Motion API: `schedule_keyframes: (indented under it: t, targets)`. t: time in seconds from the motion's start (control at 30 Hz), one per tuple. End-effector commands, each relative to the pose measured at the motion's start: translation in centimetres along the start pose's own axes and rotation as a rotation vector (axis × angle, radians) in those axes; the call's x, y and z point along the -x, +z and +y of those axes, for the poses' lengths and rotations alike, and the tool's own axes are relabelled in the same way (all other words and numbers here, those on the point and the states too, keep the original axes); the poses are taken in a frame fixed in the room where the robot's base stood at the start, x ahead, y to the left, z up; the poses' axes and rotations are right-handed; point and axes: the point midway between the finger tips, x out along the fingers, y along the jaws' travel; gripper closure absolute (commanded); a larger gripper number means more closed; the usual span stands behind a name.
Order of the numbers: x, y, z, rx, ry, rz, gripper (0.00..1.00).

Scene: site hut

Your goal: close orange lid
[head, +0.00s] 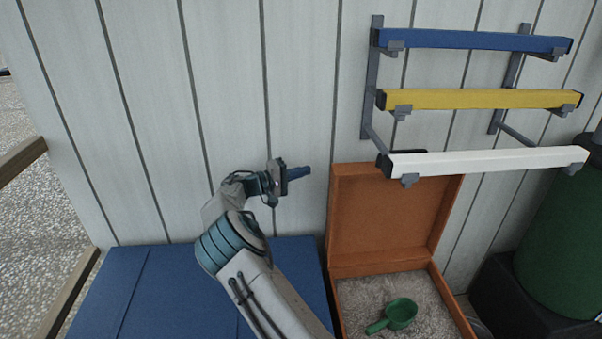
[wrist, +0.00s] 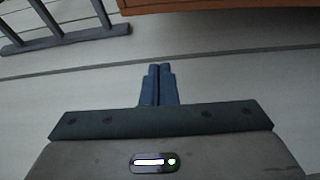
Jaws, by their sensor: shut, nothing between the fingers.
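The orange lid (head: 388,212) stands open and upright against the wall, hinged at the back of an orange box (head: 386,268). The box holds grey granular material and a green scoop (head: 400,314). My gripper (head: 308,171) is shut and empty, to the left of the lid near its top edge and apart from it. In the wrist view the blue fingers (wrist: 158,68) are together, and an orange edge, likely the lid (wrist: 205,4), shows at the top. The box's front is cut off by the frame.
A wall rack holds a blue bar (head: 470,41), a yellow bar (head: 480,99) and a white bar (head: 490,161); the white one hangs in front of the lid's top. A blue lid or chest top (head: 175,285) is at left. A green cylinder (head: 560,240) stands at right.

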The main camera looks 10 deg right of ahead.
Motion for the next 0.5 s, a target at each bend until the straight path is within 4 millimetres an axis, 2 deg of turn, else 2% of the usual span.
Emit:
schedule_keyframes:
  t: [0.03,0.3,0.5]
  targets:
    - [-1.3,0.1,0.1,0.001,0.000,-0.004,1.00]
    - [-7.4,0.1,0.1,0.000,0.000,-0.005,1.00]
    - [-6.2,1.9,0.1,0.001,-0.002,0.001,1.00]
